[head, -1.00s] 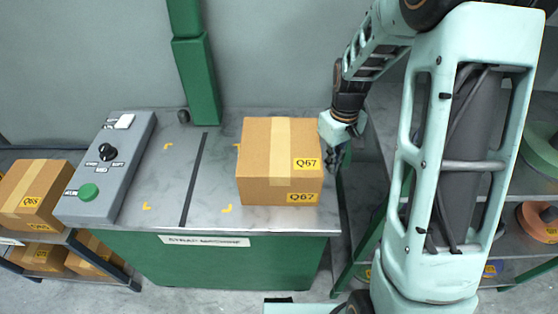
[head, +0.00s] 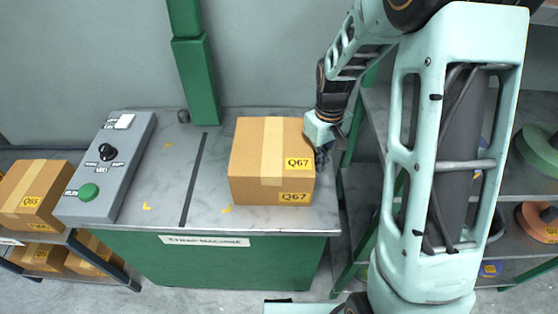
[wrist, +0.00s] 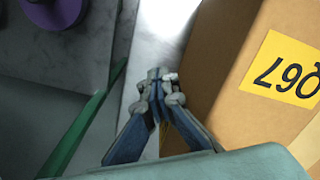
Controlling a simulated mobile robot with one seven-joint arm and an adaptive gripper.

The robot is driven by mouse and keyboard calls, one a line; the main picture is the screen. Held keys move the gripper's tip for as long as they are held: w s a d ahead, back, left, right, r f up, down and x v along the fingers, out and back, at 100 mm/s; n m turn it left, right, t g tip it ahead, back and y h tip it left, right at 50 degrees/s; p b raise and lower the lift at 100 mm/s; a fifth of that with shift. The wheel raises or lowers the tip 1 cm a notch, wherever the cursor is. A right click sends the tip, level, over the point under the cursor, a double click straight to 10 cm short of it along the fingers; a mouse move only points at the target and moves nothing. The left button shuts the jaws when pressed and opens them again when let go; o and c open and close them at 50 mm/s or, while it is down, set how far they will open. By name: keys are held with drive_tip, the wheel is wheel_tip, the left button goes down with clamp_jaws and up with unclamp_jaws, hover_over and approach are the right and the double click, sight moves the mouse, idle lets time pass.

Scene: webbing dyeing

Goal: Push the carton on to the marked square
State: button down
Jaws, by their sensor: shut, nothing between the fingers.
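The carton (head: 258,183), brown with yellow Q67 labels, stands upright on the right half of the metal machine top (head: 222,218). The marked square (head: 168,146) shows as yellow corner marks on the top, left of the carton. Its front right corner mark lies by the carton's lower left edge, and its back right mark is hidden behind the carton. My gripper (head: 322,160) is at the carton's right side, close against it; contact is not clear. In the wrist view my gripper (wrist: 158,85) is shut and empty, beside the carton (wrist: 225,75).
A dark slot (head: 193,180) crosses the marked square. A grey control box (head: 108,165) with a green button stands at the top's left end. A green post (head: 196,75) rises behind. Shelves (head: 515,180) with spools stand at right, and a carton rack (head: 62,238) at left.

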drive_tip(key=shift+a, duration=11.25)
drive_tip(key=shift+d, duration=1.5)
drive_tip(key=shift+r, duration=0.15)
wheel_tip(320, 180, up, 16)
drive_tip(key=p, duration=1.1)
